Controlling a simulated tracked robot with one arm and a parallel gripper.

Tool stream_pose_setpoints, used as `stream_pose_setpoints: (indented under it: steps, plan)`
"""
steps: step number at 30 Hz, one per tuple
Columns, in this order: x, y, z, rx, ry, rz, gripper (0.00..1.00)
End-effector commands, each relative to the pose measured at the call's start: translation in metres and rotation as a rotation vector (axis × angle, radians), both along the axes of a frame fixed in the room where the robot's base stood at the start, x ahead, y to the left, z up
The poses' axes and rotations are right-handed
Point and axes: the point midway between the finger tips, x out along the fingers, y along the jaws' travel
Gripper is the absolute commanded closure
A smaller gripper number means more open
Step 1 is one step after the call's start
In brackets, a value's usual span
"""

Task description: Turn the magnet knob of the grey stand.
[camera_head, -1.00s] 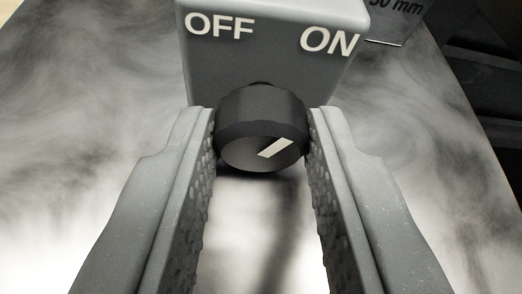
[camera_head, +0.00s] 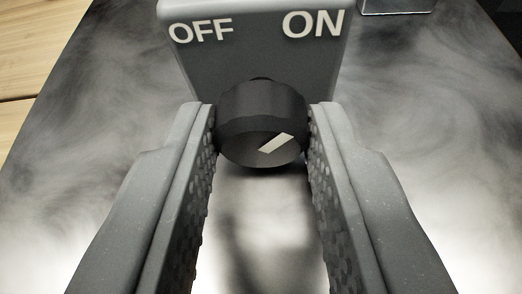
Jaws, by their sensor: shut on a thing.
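The grey stand (camera_head: 255,62) is at the top middle, with OFF lettered on the left and ON on the right of its face. The black magnet knob (camera_head: 262,110) sticks out from the face below the lettering. Its pale pointer mark slants up to the right, toward the ON side. My gripper (camera_head: 262,125) is shut on the knob, with one textured finger against its left side and one against its right. The lower part of the stand is hidden behind the knob and fingers.
The stand is on a shiny, mottled metal plate (camera_head: 90,160), which is bare on both sides of my fingers. A small metal block (camera_head: 396,6) is cut off at the top right. A wooden surface (camera_head: 40,60) lies beyond the plate at the left.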

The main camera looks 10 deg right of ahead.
Motion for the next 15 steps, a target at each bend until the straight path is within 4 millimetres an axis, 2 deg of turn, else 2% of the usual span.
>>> stream_pose_setpoints:
  steps: [14, 15]
  plan:
    - [-0.0007, -0.001, -0.0001, 0.02, -0.006, -0.001, 0.96]
    - [-0.0007, -0.001, -0.0001, 0.02, -0.006, -0.001, 0.65]
